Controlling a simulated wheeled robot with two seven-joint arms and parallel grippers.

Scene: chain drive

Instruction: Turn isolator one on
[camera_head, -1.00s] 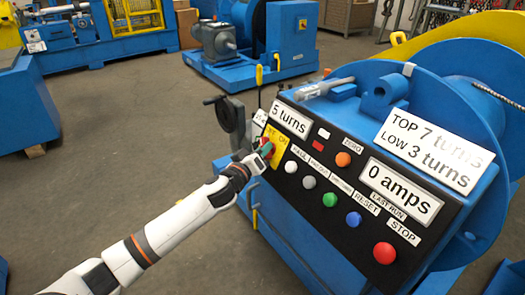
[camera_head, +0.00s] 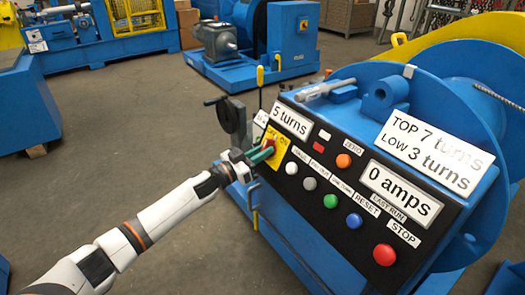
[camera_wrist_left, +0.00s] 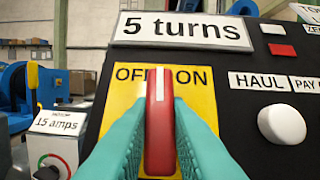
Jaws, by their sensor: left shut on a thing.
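The isolator is a yellow plate (camera_head: 280,155) marked OFF and ON at the left end of the black control panel. Its red handle (camera_wrist_left: 160,120) carries a white stripe. In the left wrist view the handle stands upright in the picture, between the words OFF and ON, partly covering OFF. My left gripper (camera_head: 266,153) is at the plate, its teal fingers shut on the handle from both sides. The fingers hide the lower part of the yellow plate (camera_wrist_left: 205,105) in the wrist view. My right gripper is not in view.
A "5 turns" display (camera_head: 291,121) sits just above the isolator. A white HAUL button (camera_head: 291,168) is close on its right, with several other buttons beyond, including the red STOP (camera_head: 384,254). A black handwheel (camera_head: 231,115) stands behind the gripper. Open floor lies left.

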